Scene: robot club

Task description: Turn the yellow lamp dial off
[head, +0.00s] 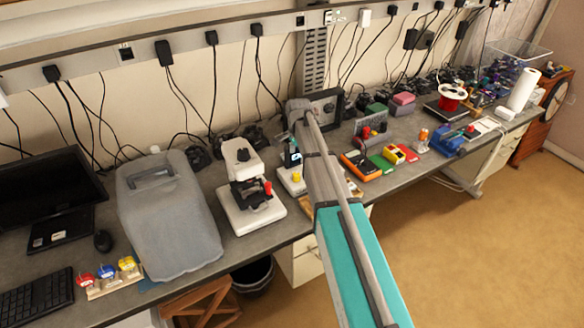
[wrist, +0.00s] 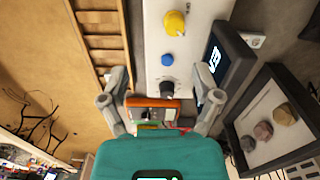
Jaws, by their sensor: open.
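The yellow dial (wrist: 176,23) sits on a white panel (wrist: 155,35) at the top of the wrist view, above a blue button (wrist: 167,60) and a black knob (wrist: 167,88). A pale pointer marking shows on the dial. My gripper (wrist: 162,80) is open, with one finger on each side of the panel's lower part and nothing held between them. The yellow dial is below the fingertips in the picture's upper direction, apart from them. In the head view the yellow dial (head: 296,177) shows on a small white device left of my arm; my fingers cannot be made out there.
A dark display (wrist: 228,58) stands right beside the panel. An orange meter (head: 361,166) lies to the right of my arm. A white microscope (head: 248,190) stands left of the device. A wooden slatted tray (wrist: 103,40) lies left of the panel.

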